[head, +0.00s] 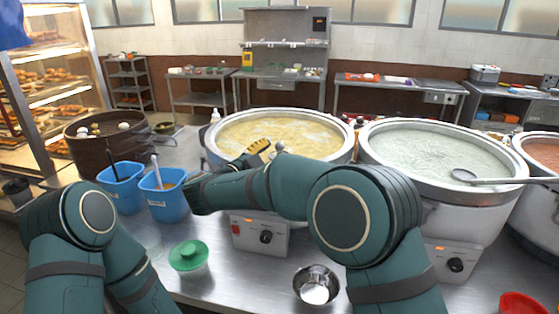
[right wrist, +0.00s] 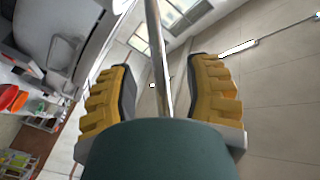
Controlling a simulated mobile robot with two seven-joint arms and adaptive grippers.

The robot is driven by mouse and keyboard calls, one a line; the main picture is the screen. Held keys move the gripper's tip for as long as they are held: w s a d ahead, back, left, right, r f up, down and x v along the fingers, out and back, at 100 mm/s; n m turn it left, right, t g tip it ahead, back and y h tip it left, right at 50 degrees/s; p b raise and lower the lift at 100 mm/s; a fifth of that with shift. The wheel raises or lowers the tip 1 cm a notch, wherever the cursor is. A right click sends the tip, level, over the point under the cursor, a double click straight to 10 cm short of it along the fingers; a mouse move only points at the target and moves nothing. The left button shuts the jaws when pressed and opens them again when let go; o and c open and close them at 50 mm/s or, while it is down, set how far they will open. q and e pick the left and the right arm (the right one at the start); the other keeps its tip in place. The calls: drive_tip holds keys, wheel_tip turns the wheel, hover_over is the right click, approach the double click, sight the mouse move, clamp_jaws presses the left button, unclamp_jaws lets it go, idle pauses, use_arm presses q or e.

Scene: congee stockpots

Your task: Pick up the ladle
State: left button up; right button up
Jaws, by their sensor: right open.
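A metal ladle (head: 466,176) lies at the right-hand white pot in the head view, its bowl over the pale congee and its handle over the right rim. My right gripper (head: 257,148) has yellow fingers and is over the middle pot's front rim, well left of that ladle. In the right wrist view the right gripper (right wrist: 163,66) is open, and a thin metal rod (right wrist: 158,45) runs between its fingers. The rod looks like a handle; what it belongs to is hidden, and I cannot tell whether it touches the fingers. My left gripper is out of view.
The middle pot (head: 212,150) holds yellowish congee. Two blue buckets (head: 165,204) with utensils stand left, near a brown round container (head: 100,150).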

drive_tip(key=x, duration=0.3)
drive_tip(key=shift+w+d+f, duration=0.2)
drive_tip(key=shift+w, duration=0.1)
drive_tip(key=shift+s, duration=0.1)
clamp_jaws()
